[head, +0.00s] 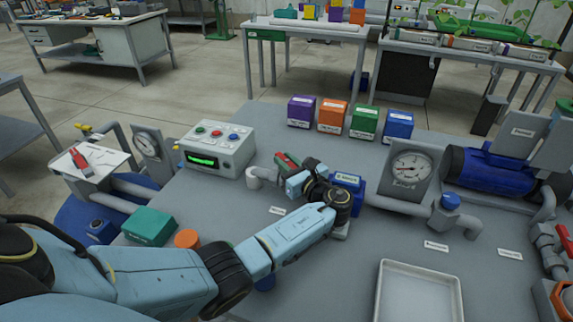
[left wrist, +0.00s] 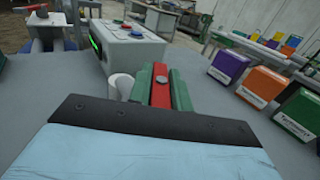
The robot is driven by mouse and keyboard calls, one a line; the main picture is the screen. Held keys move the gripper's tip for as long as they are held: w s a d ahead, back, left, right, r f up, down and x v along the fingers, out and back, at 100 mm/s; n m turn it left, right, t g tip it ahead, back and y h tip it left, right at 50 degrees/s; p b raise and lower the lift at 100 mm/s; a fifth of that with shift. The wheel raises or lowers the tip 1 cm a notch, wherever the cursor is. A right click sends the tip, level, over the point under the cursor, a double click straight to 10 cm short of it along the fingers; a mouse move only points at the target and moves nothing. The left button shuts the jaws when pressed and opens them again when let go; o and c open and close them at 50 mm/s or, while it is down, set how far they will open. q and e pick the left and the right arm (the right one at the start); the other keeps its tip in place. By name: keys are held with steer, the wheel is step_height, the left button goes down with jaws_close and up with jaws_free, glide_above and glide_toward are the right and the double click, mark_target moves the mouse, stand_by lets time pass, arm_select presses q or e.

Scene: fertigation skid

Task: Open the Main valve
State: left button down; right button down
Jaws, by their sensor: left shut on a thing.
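A red valve handle (head: 284,159) sits on the bench by a pale pipe end, just right of the control box. In the left wrist view the red handle (left wrist: 161,88) has a round grey bolt head on it and lies between two green finger pads. My left gripper (head: 288,164) is shut on this handle, and the wrist hides much of the valve body and its pipe. A small label plate (head: 277,211) lies in front of it, too small to read. My right gripper is in neither view.
A control box (head: 218,147) with coloured buttons stands left of the handle. Purple (head: 301,111), orange (head: 333,115), green (head: 364,122) and blue (head: 397,124) boxes stand behind. A gauge (head: 409,167) and an empty tray (head: 420,264) are to the right. Another red valve (head: 546,239) is at the right edge.

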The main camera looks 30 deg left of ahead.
arm_select(q)
steer(key=shift+f+n+g+y, duration=0.15)
steer(key=shift+n+g+y, duration=0.2)
steer(key=shift+g, duration=0.25)
steer(key=shift+n+g+b, duration=0.25)
steer(key=shift+g+b, duration=0.05)
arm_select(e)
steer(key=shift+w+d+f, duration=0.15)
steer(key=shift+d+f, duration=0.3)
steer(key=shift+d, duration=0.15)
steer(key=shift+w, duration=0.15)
arm_select(q)
steer(key=c, duration=1.4)
jaws_free()
steer(key=shift+o, duration=0.2)
